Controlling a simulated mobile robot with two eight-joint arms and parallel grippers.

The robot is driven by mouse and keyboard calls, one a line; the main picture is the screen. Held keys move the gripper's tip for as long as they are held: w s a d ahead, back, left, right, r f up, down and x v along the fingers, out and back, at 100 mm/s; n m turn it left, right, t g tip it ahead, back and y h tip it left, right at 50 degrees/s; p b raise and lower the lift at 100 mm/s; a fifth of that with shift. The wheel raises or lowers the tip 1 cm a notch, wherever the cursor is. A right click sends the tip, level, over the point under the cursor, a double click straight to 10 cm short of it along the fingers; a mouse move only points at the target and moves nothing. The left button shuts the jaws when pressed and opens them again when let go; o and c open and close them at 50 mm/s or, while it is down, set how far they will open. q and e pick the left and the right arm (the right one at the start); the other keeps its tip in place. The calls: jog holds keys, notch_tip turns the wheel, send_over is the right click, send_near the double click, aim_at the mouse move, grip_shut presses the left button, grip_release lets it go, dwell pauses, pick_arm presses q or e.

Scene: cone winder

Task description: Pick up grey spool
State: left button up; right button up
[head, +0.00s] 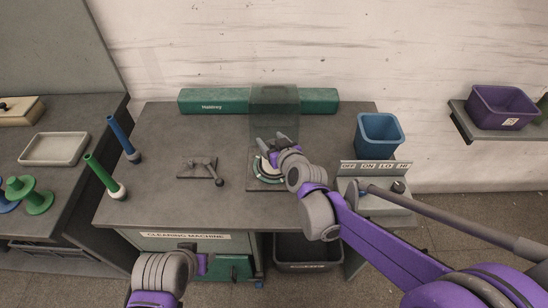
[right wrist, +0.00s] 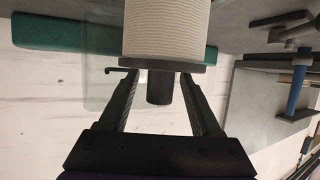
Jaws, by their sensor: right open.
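The grey spool (right wrist: 165,30) fills the top middle of the right wrist view, wound with pale ribbed thread. It has a dark grey flange (right wrist: 150,63) and a dark stub (right wrist: 160,88) below it. My right gripper (right wrist: 159,76) is open, one finger on each side of the stub, with visible gaps. In the head view, my right gripper (head: 269,142) is over the middle of the bench and hides most of what is there. A pale and green round part (head: 267,173) shows beside my wrist. My left arm shows at the bottom, but its gripper cannot be made out.
On the bench (head: 230,207) stand a translucent guard (head: 274,112), a long green box (head: 212,101), a lever plate (head: 196,168), a blue bin (head: 379,134) and a switch panel (head: 376,167).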

jog(key=shift+w+a+f, duration=0.2)
jog(key=shift+w+f, duration=0.05)
jog(key=shift+w, duration=0.25)
grip_shut()
dwell(1.1)
